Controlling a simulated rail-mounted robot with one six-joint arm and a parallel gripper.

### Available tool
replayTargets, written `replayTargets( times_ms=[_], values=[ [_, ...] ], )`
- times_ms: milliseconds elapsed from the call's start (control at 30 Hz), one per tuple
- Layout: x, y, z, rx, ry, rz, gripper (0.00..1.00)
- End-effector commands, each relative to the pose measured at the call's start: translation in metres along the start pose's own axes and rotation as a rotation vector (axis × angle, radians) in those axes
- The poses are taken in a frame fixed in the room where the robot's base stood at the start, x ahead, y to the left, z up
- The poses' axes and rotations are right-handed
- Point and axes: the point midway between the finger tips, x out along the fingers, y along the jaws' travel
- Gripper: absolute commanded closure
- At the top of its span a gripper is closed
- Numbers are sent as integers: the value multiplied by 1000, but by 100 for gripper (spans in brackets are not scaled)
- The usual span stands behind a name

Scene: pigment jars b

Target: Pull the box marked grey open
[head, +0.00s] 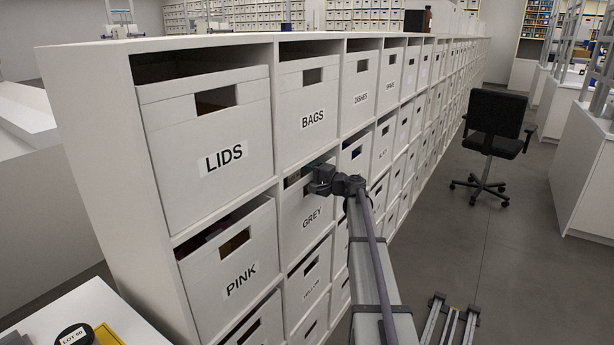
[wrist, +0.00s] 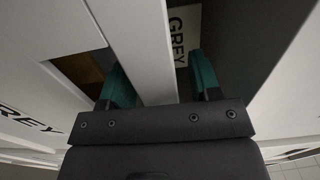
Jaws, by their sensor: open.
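The box marked GREY (head: 300,237) is a white box in the middle row of the shelf, right of the PINK box. It looks roughly in line with its neighbours. My gripper (head: 322,180) is at its top front. In the wrist view, my gripper (wrist: 160,85) is open, with its teal fingers on either side of a white strip of the box (wrist: 143,45), apparently its front wall above the hand hole. The left finger is at the brown hand hole; the right one is in the dark gap beyond the strip. Contact cannot be told. A second GREY label (wrist: 178,38) shows in that gap.
The PINK box (head: 232,270) is at left, with LIDS (head: 215,135) and BAGS (head: 310,95) above. An office chair (head: 490,130) stands in the aisle at right. The floor (head: 440,220) in front of the shelf is mostly clear.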

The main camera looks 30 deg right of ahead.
Motion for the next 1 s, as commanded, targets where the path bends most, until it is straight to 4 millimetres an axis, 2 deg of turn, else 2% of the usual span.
replayTargets(
  times_ms=[67,633,1000],
  values=[
    [0,0,0,0,0,0,44],
    [0,0,0,0,0,0,98],
    [0,0,4,0,-6,0,100]
  ],
)
